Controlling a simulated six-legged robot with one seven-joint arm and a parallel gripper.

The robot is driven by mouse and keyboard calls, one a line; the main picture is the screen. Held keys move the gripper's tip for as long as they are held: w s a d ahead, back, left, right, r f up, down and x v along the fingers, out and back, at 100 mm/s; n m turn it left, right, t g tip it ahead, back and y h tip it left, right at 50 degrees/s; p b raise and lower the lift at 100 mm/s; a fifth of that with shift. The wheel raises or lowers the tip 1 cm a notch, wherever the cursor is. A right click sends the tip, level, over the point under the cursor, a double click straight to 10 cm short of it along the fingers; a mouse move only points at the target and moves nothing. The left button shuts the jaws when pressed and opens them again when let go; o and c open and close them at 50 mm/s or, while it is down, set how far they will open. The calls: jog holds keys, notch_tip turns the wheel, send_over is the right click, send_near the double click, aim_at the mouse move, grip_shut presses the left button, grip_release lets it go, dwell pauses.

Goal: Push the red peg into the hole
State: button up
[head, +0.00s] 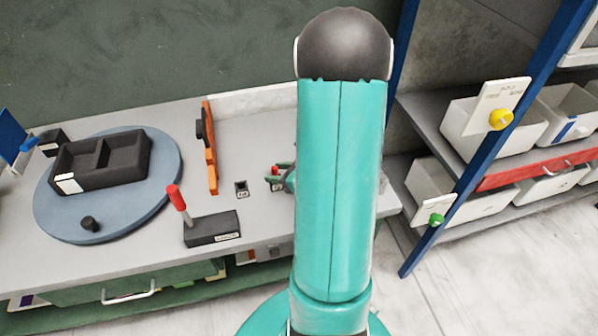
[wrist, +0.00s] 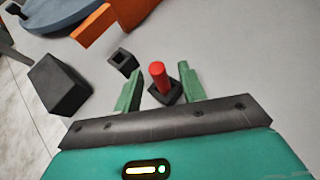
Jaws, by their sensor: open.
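The red peg (wrist: 158,73) stands between my gripper's two green fingers in the wrist view, its lower end inside a small black square socket (wrist: 165,99). How deep it sits is hard to tell. My gripper (wrist: 160,69) is open, with one finger on each side of the peg and gaps visible. A second small black block (wrist: 122,61) with an open square hole is just beyond the left finger. In the head view that empty block (head: 242,189) stands on the table, left of the peg's red top (head: 275,171). My arm hides part of the gripper there.
A black block (head: 212,229) with a red-topped lever (head: 174,197) stands front left of the peg. An orange upright panel (head: 210,150) is behind the empty block. A blue-grey turntable (head: 165,205) holds a black tray (head: 137,152) at left. Shelves with bins are at right.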

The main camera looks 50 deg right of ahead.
jog(key=v, duration=1)
jog(key=shift+s, duration=0.3)
jog(key=shift+r, duration=0.15)
jog(key=w+a+r+n+g+y, duration=0.2)
jog(key=a+r+n+g, duration=0.15)
jog(key=a+n, duration=0.5)
jog(key=w+a+r+n+g+y, duration=0.2)
jog(key=a+r+n+g, duration=0.15)
jog(key=a+n, duration=0.5)
jog(key=s+a+r+n+h, duration=0.4)
jog(key=a+r+n+h, duration=0.2)
jog(key=a+r+n, duration=0.5)
jog(key=n, duration=0.5)
jog(key=shift+a+r+n+t, duration=0.3)
jog(key=shift+r+n, duration=0.1)
